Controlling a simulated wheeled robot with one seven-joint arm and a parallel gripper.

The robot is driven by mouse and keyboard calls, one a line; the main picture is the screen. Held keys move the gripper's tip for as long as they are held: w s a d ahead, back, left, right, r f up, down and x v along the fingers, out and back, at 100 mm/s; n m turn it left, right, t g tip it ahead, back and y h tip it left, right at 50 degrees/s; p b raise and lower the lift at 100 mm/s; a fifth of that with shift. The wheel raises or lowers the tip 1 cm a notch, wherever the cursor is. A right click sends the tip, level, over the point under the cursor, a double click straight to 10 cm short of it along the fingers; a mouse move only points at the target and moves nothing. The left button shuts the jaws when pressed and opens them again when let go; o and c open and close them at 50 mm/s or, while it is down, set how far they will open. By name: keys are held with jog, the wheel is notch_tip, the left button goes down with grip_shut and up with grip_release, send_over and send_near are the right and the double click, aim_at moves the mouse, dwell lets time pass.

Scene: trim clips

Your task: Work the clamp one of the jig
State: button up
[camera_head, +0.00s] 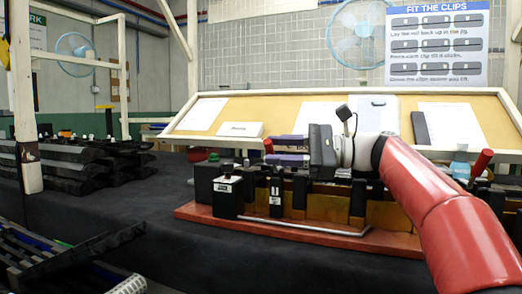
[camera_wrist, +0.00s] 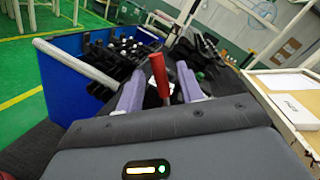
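The jig has a red base (camera_head: 385,241) with black posts and a brown panel, and stands on the dark table. A clamp with a red handle (camera_head: 268,145) stands upright at its left. A second red handle (camera_head: 482,162) is tilted at the right end, partly behind my arm. My gripper (camera_head: 272,149) is at the left handle with two purple fingers apart. In the wrist view the same red handle (camera_wrist: 158,74) rises between the fingertips (camera_wrist: 160,88), with gaps visible on both sides. The clamp's lower part is hidden there by my gripper body.
A labelled black block (camera_head: 228,192) stands at the jig's front left, beside a grey bent rod (camera_head: 305,228). Black trim parts (camera_head: 75,160) are stacked at the left. A sloped board (camera_head: 270,108) stands behind the jig. The table's front middle is clear. A blue bin (camera_wrist: 75,85) shows in the wrist view.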

jog(key=a, duration=0.4)
jog(key=shift+w, duration=0.2)
grip_shut()
